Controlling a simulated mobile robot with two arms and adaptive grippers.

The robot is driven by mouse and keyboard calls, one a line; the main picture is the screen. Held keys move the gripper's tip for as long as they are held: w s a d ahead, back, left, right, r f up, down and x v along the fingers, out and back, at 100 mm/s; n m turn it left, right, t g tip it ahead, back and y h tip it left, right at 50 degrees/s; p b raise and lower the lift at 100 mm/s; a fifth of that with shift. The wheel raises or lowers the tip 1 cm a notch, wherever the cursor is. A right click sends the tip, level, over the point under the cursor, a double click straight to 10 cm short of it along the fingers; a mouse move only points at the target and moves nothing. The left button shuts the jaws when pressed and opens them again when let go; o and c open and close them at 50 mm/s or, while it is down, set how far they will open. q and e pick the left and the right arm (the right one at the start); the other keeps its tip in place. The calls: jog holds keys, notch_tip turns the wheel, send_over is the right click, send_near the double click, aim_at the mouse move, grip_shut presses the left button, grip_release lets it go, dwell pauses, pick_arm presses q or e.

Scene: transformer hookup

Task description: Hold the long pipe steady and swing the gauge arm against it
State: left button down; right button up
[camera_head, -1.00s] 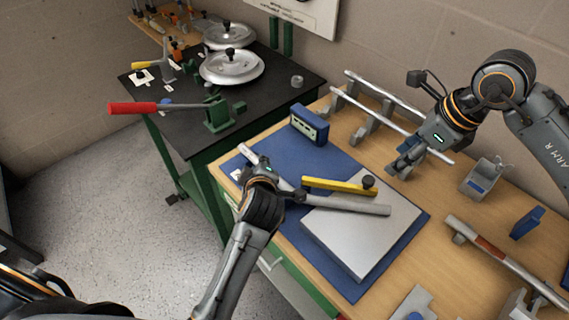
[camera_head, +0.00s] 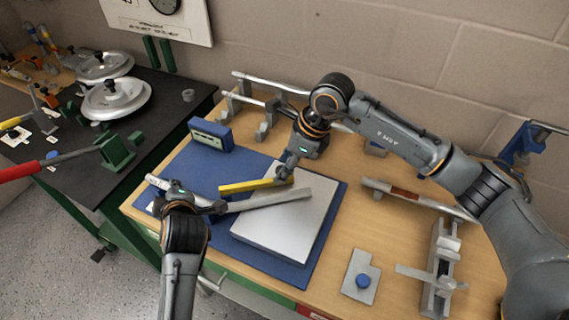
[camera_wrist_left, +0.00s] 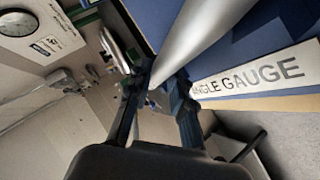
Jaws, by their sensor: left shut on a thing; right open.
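The long grey pipe (camera_head: 265,200) lies across the pale plate (camera_head: 275,247) on the blue mat, and its other end sticks out left of my left gripper (camera_head: 192,203). That gripper is shut on the pipe; in the left wrist view the pipe (camera_wrist_left: 200,35) runs between its fingers (camera_wrist_left: 160,92). The yellow gauge arm (camera_head: 246,186) lies just behind the pipe, roughly along it; I cannot tell if they touch. My right gripper (camera_head: 284,168) is open at the gauge arm's right end, where the dark knob is mostly hidden by the fingers.
A blue box with a display (camera_head: 210,134) stands at the mat's back left. A rack with metal rods (camera_head: 265,110) is behind. A red-banded rod (camera_head: 405,194) and a plate with a blue knob (camera_head: 361,276) lie right. An "ANGLE GAUGE" label (camera_wrist_left: 262,74) shows in the wrist view.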

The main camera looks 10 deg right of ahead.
grip_shut()
jog(key=shift+s, duration=0.1)
jog(key=shift+s+m+t, duration=0.3)
jog(key=shift+s+m, duration=0.6)
jog(key=shift+s, duration=0.2)
grip_release()
